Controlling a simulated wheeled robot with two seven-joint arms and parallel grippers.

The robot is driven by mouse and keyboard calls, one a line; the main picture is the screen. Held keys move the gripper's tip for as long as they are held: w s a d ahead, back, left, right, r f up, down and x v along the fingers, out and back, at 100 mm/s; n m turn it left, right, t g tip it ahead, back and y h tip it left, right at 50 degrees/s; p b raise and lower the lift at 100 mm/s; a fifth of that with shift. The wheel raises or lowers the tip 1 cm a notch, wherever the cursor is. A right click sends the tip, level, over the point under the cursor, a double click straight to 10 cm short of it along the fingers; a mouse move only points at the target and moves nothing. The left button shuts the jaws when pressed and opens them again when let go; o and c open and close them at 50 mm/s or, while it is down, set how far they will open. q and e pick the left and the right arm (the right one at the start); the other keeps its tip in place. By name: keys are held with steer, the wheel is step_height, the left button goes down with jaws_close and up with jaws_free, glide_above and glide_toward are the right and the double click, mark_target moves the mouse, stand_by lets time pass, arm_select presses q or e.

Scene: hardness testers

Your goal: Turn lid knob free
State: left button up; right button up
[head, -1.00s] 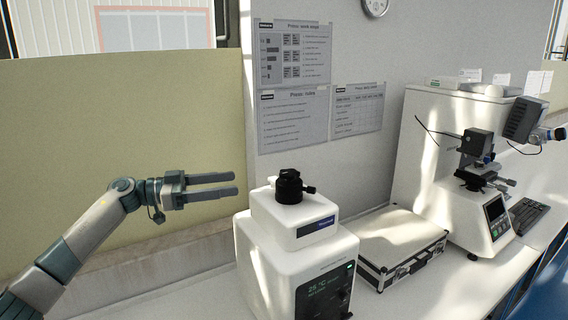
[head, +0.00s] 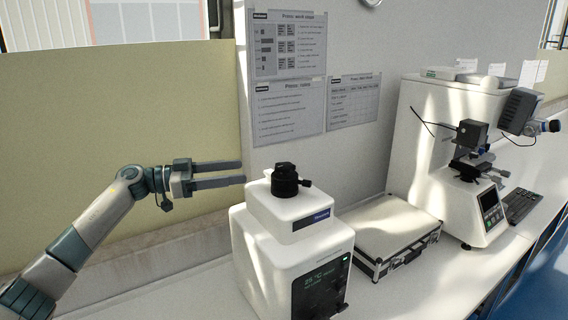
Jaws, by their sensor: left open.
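The black lid knob (head: 285,180) sits on top of a white press machine (head: 270,245) with a dark display on its front. The knob has a small side handle pointing right. My left gripper (head: 243,171) is open and empty, its two fingers pointing right toward the knob. In the picture the fingertips are to the left of the knob, and a small gap shows between them. My right gripper is not in view.
A silver-edged case (head: 390,230) lies right of the press on the white bench. A hardness tester (head: 455,190) and a keyboard (head: 522,206) stand further right. A wall with posters (head: 290,75) rises behind. A tan panel (head: 110,130) is at the left.

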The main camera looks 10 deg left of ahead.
mark_target(284, 165)
arm_select(q)
steer(key=p+x, duration=0.4)
steer(key=x, duration=0.9)
steer(key=shift+a+r+p, duration=0.1)
steer(key=shift+p, duration=0.2)
steer(key=shift+w+d, duration=0.3)
steer(key=shift+d, duration=0.2)
